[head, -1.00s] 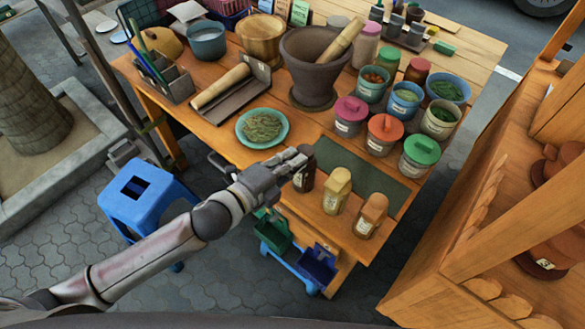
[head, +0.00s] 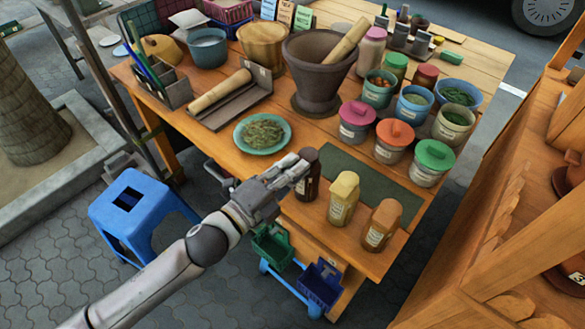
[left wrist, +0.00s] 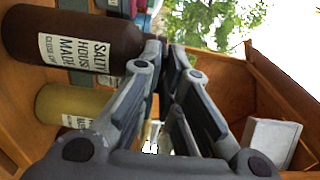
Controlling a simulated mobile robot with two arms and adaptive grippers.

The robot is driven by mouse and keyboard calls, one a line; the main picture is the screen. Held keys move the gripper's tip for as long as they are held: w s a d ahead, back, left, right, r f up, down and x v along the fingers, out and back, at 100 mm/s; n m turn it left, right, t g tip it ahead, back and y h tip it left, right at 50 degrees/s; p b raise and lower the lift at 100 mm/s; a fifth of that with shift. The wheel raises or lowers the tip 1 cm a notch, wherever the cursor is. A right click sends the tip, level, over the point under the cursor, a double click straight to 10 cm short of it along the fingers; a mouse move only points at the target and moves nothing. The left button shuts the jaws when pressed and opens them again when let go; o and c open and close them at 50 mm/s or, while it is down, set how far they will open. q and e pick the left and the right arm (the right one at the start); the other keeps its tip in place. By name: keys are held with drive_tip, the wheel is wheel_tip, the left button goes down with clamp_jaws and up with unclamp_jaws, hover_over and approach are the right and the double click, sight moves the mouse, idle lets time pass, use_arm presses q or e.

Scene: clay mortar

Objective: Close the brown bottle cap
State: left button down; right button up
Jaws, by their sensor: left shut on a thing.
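The brown bottle (head: 308,186) stands upright on the front edge of the table, with its dark brown cap (head: 309,154) at the top. My left gripper (head: 303,164) reaches in from the left at cap height, with its fingers closed against the cap area. In the left wrist view the brown bottle (left wrist: 75,45) lies across the upper left with its white label showing. The left gripper's fingers (left wrist: 172,60) come together beside the bottle's top end there. They partly hide the cap, so its exact seating is unclear. My right gripper is not in view.
A yellow bottle (head: 343,199) and an orange-brown bottle (head: 381,225) stand close to the right of the brown one. A plate of herbs (head: 262,134) and a dark mat (head: 352,172) lie behind. Green and blue bins (head: 320,282) hang below the table edge.

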use_arm(q)
drive_tip(key=c, duration=1.6)
unclamp_jaws()
drive_tip(key=shift+v, duration=6)
